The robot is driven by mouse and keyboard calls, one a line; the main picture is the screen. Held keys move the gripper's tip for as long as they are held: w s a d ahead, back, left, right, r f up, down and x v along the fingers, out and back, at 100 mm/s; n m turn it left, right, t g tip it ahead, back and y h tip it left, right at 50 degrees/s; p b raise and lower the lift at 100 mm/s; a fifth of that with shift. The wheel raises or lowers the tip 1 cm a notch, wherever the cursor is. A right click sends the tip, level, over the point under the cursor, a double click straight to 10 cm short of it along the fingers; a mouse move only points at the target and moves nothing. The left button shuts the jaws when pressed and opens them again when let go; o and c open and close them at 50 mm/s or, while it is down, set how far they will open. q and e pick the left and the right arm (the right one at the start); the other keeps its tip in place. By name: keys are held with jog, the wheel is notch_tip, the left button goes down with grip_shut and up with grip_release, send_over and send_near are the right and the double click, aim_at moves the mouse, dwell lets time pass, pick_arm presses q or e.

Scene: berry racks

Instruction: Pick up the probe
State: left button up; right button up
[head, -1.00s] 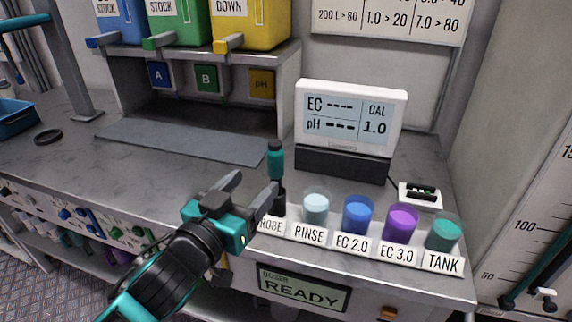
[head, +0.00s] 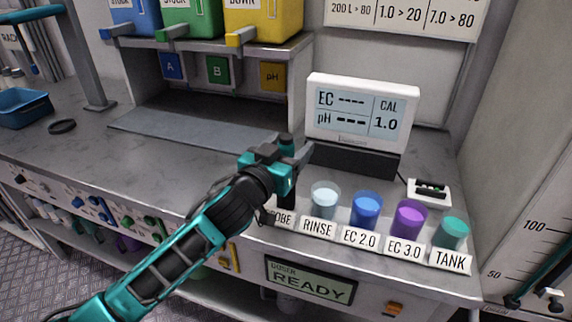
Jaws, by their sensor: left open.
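The probe (head: 286,141) stands upright in its dark holder behind the label ending in "OBE", at the left end of the row of cups. Its dark top shows, and my left gripper hides most of its teal body. My left gripper (head: 289,152) is open at the height of the probe's upper part, with one dark finger on each side of it in the picture. Whether a finger touches the probe, I cannot tell. My right gripper is not in view.
Right of the probe stand cups labelled RINSE (head: 325,198), EC 2.0 (head: 366,208), EC 3.0 (head: 408,217) and TANK (head: 453,232). The EC/pH meter (head: 361,110) stands close behind. The bench (head: 160,160) to the left is mostly clear.

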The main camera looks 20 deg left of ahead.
pick_arm(q)
jog(key=shift+w+d, duration=0.1)
jog(key=shift+w, duration=0.3)
jog(key=c, duration=1.1)
